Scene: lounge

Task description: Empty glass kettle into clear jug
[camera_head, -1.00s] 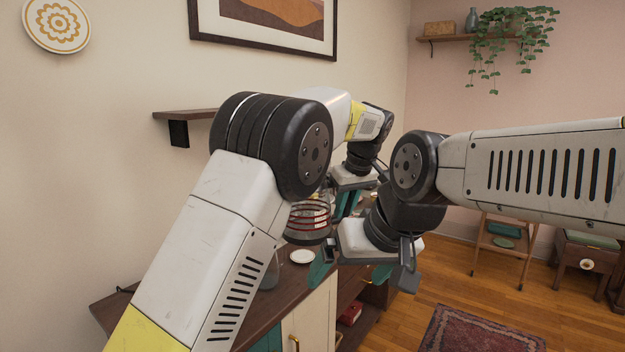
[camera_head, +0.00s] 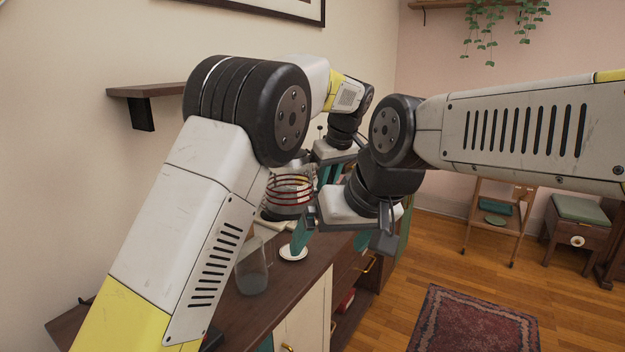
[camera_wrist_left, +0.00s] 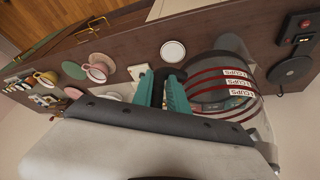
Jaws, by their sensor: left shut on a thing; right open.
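The glass kettle (camera_head: 290,190) with red rings is held above the counter, partly hidden behind my arm. In the left wrist view the kettle (camera_wrist_left: 225,88) shows red bands lettered CUPS beside the teal fingers. My left gripper (camera_wrist_left: 163,93) is shut on the kettle's handle, which the fingers mostly hide; the gripper also shows in the head view (camera_head: 330,172). The clear jug (camera_head: 252,272) stands on the counter, nearer than the kettle and partly covered by my arm. My right gripper (camera_head: 331,240) is open and empty, right of the jug, over the counter's front edge.
A small white saucer (camera_head: 293,254) lies on the dark wooden counter (camera_head: 262,312) right of the jug. A black round base (camera_wrist_left: 290,72) stands empty near the kettle. Several cups and saucers (camera_wrist_left: 97,66) stand farther along. A wall shelf (camera_head: 150,90) juts out at left.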

